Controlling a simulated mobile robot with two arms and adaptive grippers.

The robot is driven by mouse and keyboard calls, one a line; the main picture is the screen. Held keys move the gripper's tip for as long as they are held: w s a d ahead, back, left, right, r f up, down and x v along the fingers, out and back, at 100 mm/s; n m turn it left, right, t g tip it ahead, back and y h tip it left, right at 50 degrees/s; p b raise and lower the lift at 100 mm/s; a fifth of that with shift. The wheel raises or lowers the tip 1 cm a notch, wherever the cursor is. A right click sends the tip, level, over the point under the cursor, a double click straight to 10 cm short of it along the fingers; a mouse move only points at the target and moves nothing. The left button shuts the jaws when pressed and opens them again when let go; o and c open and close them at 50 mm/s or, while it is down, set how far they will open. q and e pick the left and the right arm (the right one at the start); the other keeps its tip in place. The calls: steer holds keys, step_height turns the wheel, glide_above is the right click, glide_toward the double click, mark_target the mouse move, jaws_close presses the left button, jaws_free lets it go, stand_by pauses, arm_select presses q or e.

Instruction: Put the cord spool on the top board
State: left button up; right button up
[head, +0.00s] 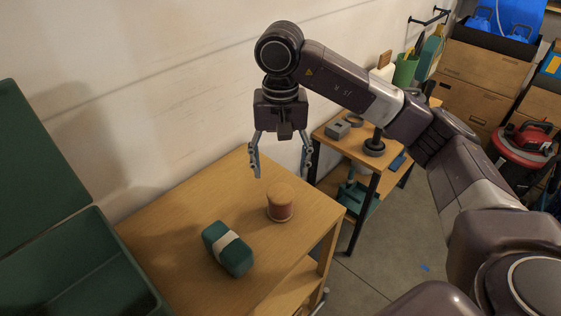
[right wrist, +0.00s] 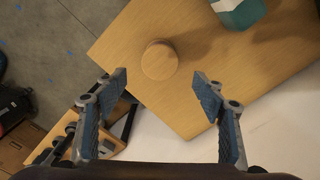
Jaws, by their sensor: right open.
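The cord spool (head: 281,203) is a short upright cylinder with a wooden top and a reddish-brown wound band. It stands on the top board (head: 180,220) of a wooden shelf unit, near its right side. In the right wrist view the spool (right wrist: 159,61) shows from above, ahead of the fingers and a little left of the midline between them. My right gripper (head: 281,172) is open and empty, pointing down above the board, above and apart from the spool. Its two fingers also show in the right wrist view (right wrist: 162,90). My left gripper is not in view.
A green block with a pale band (head: 228,248) lies on the board left of the spool. A green bin (head: 85,270) stands at the left. A white wall rises behind. A second shelf (head: 340,140) with small items stands at the right, with bare floor between.

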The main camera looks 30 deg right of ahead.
steer(key=shift+r, duration=1.55)
